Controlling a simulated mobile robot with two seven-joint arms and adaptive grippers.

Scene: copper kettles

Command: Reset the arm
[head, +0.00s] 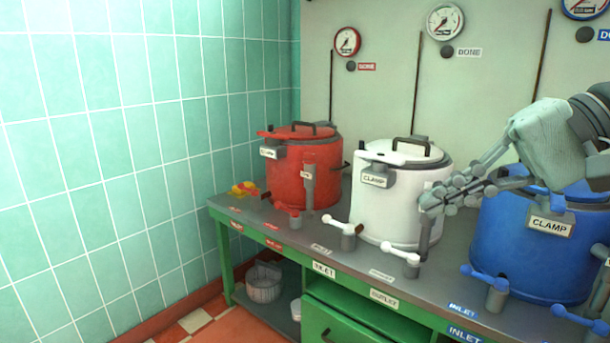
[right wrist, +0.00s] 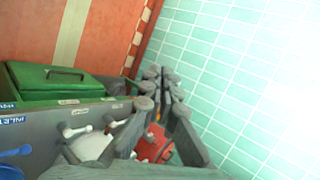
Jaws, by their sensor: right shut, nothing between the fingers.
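My right gripper (head: 432,202) comes in from the right in the head view, with its fingers pointing left. It is shut and empty, in front of the right side of the white kettle (head: 385,215) and left of the blue kettle (head: 525,255). I cannot tell whether it touches the white kettle. In the right wrist view my fingertips (right wrist: 158,80) lie close together with nothing between them. My left gripper is not in view.
A red kettle (head: 290,180) stands at the bench's left end beside small red and yellow pieces (head: 244,189). White valve handles (head: 341,226) stick up along the front edge. Gauges (head: 445,22) hang behind. Open floor and a tiled wall (head: 120,150) lie to the left.

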